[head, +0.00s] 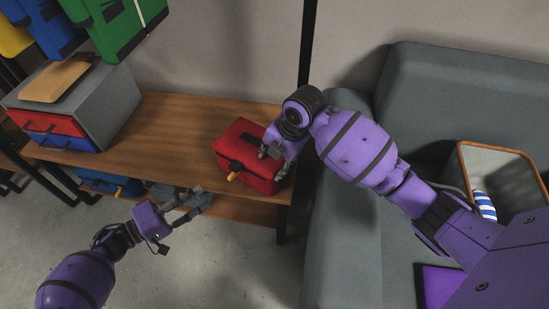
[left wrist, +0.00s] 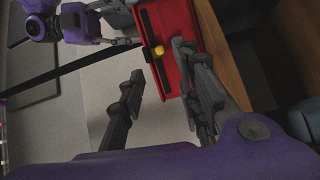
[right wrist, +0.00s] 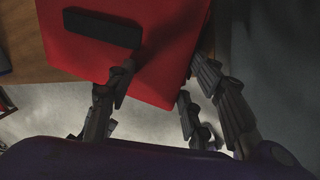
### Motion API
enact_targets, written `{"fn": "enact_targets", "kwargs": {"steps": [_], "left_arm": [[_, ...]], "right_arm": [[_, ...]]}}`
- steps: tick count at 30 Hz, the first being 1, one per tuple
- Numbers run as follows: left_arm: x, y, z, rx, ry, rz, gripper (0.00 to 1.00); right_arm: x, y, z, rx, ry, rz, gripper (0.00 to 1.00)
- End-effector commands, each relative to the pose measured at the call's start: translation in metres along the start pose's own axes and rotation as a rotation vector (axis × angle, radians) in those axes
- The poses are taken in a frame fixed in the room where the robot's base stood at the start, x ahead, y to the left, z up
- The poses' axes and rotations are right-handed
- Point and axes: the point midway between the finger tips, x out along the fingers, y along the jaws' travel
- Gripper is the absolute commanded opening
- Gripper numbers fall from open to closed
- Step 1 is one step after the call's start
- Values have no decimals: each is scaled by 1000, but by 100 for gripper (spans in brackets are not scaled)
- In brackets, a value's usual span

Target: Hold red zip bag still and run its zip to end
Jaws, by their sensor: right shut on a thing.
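The red zip bag (head: 236,134) sits on the wooden bench near its right end. A dark strip runs across its top, and the yellow zip pull (head: 233,176) is at the front end. The pull also shows in the left wrist view (left wrist: 159,50). My right gripper (head: 273,158) is shut on the bag's right side; in the right wrist view its fingers (right wrist: 155,92) are on either side of a red corner (right wrist: 150,85). My left gripper (head: 190,204) is open and empty, in front of the bench and apart from the bag, to the lower left of the pull.
The wooden bench (head: 170,120) is clear left of the bag. A grey drawer box (head: 105,95) with red and blue drawers stands at its left end. A black post (head: 306,50) rises behind the bag. A grey sofa (head: 350,230) is close on the right.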

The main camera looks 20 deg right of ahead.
Motion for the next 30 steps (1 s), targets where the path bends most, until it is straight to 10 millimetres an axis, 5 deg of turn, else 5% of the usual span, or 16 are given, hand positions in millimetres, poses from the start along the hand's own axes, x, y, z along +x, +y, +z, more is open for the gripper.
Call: {"fn": "enact_targets", "kwargs": {"steps": [7,11,15,24,30], "left_arm": [[0,0,0,0,0,0,31],[6,8,-8,16,-4,6,14],[3,4,-40,-10,27,-2,0],[-24,-9,-72,-98,106,22,0],[4,-5,-75,-99,104,35,0]], "right_arm": [[2,-2,0,3,2,-6,7],[2,-3,0,3,2,-7,7],[2,-3,-1,3,2,-8,6],[3,-2,-1,2,3,-9,6],[3,-2,-1,2,3,-9,6]]}}
